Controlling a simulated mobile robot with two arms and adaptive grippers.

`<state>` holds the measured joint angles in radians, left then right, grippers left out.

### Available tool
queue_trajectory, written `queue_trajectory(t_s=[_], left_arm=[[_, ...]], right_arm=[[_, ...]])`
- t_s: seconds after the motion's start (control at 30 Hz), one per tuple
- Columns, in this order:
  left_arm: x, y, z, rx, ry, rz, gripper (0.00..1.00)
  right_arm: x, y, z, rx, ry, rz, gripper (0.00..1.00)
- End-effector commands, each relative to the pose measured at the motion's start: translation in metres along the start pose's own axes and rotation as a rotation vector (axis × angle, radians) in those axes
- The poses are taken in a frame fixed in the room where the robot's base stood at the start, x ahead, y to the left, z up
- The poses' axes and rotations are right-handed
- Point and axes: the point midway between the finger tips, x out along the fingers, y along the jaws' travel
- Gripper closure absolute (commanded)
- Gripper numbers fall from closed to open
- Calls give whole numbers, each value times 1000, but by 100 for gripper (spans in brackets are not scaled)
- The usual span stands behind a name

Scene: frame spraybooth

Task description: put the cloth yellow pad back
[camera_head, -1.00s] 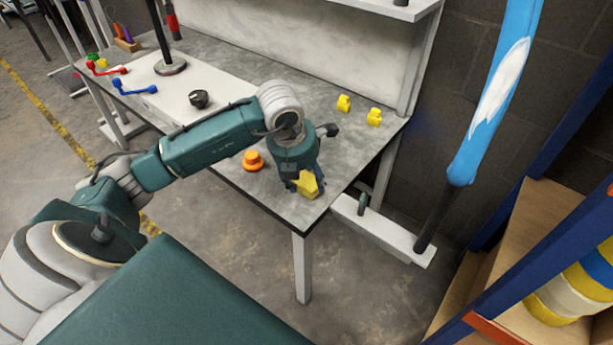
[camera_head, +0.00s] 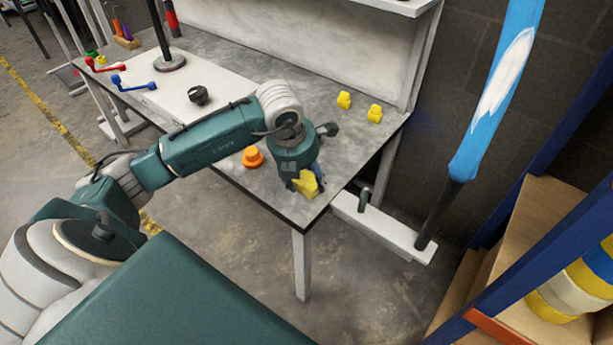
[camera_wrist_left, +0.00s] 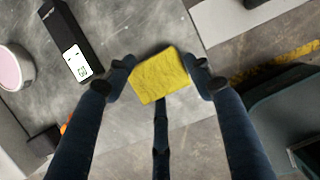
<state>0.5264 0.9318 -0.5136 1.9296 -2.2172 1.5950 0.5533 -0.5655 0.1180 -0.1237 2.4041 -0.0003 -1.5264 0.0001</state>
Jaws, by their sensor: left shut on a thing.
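The cloth yellow pad (camera_head: 307,184) is at the front right corner of the grey workbench (camera_head: 345,160). My left gripper (camera_head: 302,183) is shut on it. In the left wrist view the pad (camera_wrist_left: 160,76) lies between the two fingertips (camera_wrist_left: 160,78), with a finger on each side. The pad appears at or just above the bench top; I cannot tell whether it touches. My right gripper is in neither view.
An orange knob-shaped piece (camera_head: 252,157) stands left of my gripper. Two yellow pieces (camera_head: 344,100) (camera_head: 375,113) stand at the back right. A black round item (camera_head: 198,95) sits on the white board. A blue-wrapped pole (camera_head: 495,95) rises at right.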

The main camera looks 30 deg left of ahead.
Motion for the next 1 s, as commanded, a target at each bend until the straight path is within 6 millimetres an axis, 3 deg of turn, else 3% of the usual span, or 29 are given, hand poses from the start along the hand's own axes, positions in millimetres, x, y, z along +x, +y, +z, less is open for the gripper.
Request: queue_trajectory(t_s=[0.23, 0.27, 0.37, 0.73, 1.0], left_arm=[[6, 0, -2, 0, 0, 1, 73], [5, 0, -2, 0, 0, 1, 43], [5, 0, -1, 0, 0, 0, 25], [-1, 0, -1, 0, -2, 0, 25], [-50, 1, 0, 1, -6, 2, 25]], right_arm=[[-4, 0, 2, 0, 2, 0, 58], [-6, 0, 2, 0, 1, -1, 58], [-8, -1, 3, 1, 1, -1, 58], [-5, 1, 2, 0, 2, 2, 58], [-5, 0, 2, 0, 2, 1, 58]])
